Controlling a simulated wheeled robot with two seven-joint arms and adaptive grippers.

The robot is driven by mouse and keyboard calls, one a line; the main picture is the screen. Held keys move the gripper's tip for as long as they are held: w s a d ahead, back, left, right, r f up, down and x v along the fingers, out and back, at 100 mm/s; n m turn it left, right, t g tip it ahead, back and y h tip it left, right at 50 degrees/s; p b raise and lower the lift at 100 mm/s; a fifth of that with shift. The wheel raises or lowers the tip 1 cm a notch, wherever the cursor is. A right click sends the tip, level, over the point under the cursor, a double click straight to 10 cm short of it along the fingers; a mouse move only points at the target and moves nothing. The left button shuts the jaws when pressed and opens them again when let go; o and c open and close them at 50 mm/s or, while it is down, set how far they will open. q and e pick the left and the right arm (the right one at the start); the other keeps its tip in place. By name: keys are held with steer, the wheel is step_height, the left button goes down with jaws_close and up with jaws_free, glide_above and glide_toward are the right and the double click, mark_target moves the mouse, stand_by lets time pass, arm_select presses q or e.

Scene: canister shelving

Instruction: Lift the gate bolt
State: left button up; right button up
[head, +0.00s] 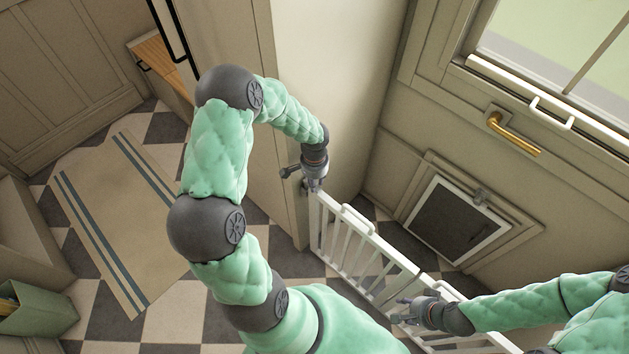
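A white barred gate (378,242) runs from the wall post at centre toward the lower right. I cannot make out its bolt clearly; my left gripper covers the gate's far left end. My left gripper (309,187) points down at that end, at or just above the top corner by the post. Its fingers are too small and hidden to show whether they are open or shut. My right gripper (403,310) is at the gate's top rail nearer to me, pointing left. Whether it touches the rail, and its finger state, I cannot tell.
Beyond the gate is a door with a brass handle (515,135) and a pet flap (455,221). A striped rug (130,215) lies on the checkered floor at left. A green bin (38,305) stands at lower left. A raised white loop (358,219) sits on the gate's top rail.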

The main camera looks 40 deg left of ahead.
arm_select(q)
jaws_close()
steer(key=shift+r+p, duration=1.25)
steer(key=shift+r, duration=0.6)
steer(key=shift+w+a, duration=0.15)
steer(key=o, duration=0.6)
jaws_free()
steer(key=shift+o, duration=0.5)
step_height(320, 180, up, 12)
